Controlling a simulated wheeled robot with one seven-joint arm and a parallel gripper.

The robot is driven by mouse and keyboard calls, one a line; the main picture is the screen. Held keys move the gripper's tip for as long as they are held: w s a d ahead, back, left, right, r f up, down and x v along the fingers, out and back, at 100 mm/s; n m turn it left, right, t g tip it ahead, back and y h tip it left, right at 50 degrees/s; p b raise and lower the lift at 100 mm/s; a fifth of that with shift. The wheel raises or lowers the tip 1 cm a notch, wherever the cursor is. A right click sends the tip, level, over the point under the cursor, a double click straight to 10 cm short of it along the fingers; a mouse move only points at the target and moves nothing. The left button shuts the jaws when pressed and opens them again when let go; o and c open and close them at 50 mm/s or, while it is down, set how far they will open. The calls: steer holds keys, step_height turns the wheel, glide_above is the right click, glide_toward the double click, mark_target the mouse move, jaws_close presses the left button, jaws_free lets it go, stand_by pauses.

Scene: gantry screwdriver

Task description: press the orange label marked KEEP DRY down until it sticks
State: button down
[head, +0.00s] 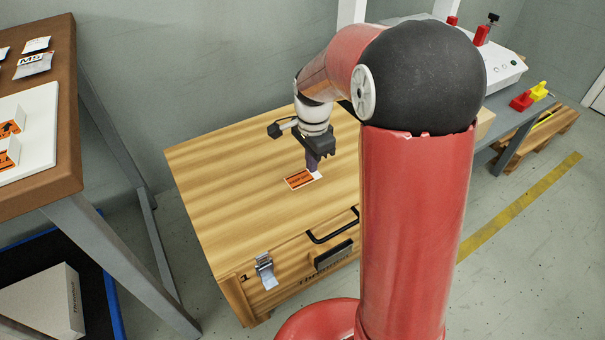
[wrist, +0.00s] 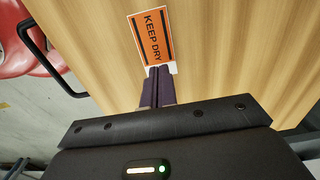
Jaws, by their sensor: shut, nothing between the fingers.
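The orange KEEP DRY label (head: 299,180) with a pale border lies on top of the wooden crate (head: 215,185). In the wrist view the label (wrist: 151,36) shows its black lettering clearly. My gripper (head: 313,168) points down over the crate lid, with its purple fingers at one end of the label. In the wrist view the fingertips (wrist: 158,70) are shut together and empty, at the label's pale edge. I cannot tell whether they touch it. The label looks flat, but whether it is stuck is not clear.
The crate has a metal latch (head: 265,271) and a black handle (head: 333,228) on its front. A brown-topped table (head: 60,165) at left carries a white board with other orange labels. A grey bench with a white device (head: 500,68) stands at right.

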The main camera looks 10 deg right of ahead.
mark_target(312, 175)
step_height(312, 175, up, 6)
steer(key=p, duration=0.4)
steer(key=shift+f, duration=0.1)
steer(key=shift+s, duration=0.15)
